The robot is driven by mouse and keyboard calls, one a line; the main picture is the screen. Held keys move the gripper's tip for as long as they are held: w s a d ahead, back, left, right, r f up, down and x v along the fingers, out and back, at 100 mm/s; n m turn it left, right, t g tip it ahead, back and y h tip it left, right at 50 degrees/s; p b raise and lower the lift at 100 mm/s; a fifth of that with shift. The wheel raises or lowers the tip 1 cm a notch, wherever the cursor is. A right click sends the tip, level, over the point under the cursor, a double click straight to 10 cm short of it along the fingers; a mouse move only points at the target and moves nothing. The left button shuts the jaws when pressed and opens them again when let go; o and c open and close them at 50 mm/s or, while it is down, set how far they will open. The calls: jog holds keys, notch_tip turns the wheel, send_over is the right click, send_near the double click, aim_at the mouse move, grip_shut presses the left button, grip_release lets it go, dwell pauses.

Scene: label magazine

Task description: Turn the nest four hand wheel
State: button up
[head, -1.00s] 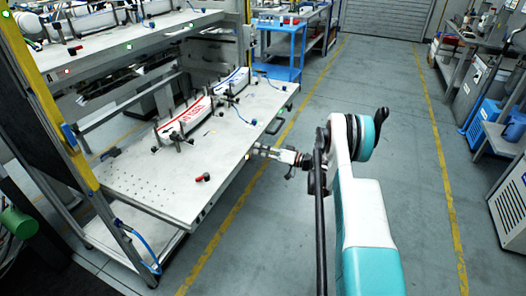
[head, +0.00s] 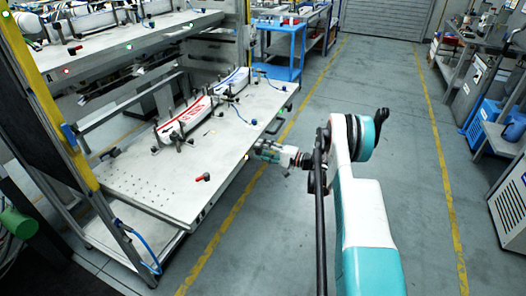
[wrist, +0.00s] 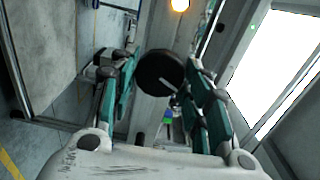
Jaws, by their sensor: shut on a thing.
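The hand wheel (wrist: 160,72) is a dark round disc with a pale mark on its face, seen in the wrist view. My gripper (wrist: 163,75) has its teal fingers on either side of the wheel and is shut on it. In the head view my gripper (head: 262,151) is at the front edge of the lower shelf, near its right end. The wheel is hidden there behind the fingers.
The lower shelf (head: 140,185) carries long white parts with red (head: 185,120) and blue (head: 233,82) markings, held among dark posts. A red-tipped handle (head: 203,177) sits near its front edge. A lit lamp (wrist: 179,5) is close to the wheel. The aisle floor (head: 290,225) is clear.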

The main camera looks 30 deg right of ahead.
jog(key=shift+m, duration=0.6)
jog(key=o, duration=1.1)
jog(key=shift+c, duration=0.2)
jog(key=shift+s+d, duration=0.1)
jog(key=v, duration=1.1)
jog(key=shift+s+d, duration=0.25)
jog(key=shift+s, duration=0.1)
